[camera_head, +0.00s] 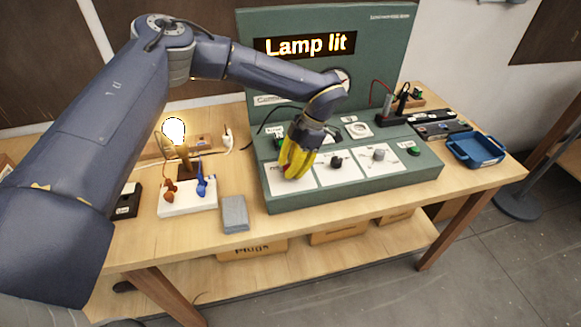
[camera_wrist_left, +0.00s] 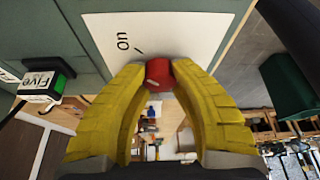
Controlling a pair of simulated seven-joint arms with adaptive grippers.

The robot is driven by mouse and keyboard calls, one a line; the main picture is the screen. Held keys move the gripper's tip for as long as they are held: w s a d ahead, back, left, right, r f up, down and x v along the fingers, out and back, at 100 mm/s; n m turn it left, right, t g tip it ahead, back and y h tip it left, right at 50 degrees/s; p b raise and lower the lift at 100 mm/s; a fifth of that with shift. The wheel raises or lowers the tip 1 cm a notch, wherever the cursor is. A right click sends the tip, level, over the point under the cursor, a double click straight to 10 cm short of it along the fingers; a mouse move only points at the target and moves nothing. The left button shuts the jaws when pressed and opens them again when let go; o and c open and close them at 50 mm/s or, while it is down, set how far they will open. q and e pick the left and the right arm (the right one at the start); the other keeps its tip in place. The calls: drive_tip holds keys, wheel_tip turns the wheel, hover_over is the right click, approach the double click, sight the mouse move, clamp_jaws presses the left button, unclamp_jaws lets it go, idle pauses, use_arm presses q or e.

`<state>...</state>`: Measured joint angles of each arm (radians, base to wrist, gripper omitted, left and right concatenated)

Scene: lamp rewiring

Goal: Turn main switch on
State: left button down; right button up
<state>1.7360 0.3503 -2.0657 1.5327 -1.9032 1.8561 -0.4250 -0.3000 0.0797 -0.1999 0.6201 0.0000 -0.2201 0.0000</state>
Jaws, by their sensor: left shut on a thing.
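My left gripper (camera_head: 294,168) reaches down to the left end of the green console, its yellow fingers over the leftmost white panel. In the left wrist view the two yellow fingers (camera_wrist_left: 160,80) are closed on the sides of a red knob (camera_wrist_left: 159,72), the main switch. The knob sits by a white label (camera_wrist_left: 185,35) with the word "on" and a short dark mark. In the head view the fingers hide the knob. The display (camera_head: 305,45) reads "Lamp lit", and the bulb (camera_head: 173,130) glows. My right gripper is not in view.
The green console (camera_head: 415,175) also carries a black knob (camera_head: 336,161) and a grey knob (camera_head: 379,154). A grey block (camera_head: 235,213) and a white base (camera_head: 187,208) with orange and blue pieces stand left of it. A blue tray (camera_head: 476,149) lies at the right.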

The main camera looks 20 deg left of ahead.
use_arm(q)
drive_tip(key=shift+s+a+f, duration=0.1)
drive_tip(key=shift+s, duration=0.05)
idle(0.3)
drive_tip(key=c, duration=1)
unclamp_jaws()
drive_tip(key=v, duration=1.2)
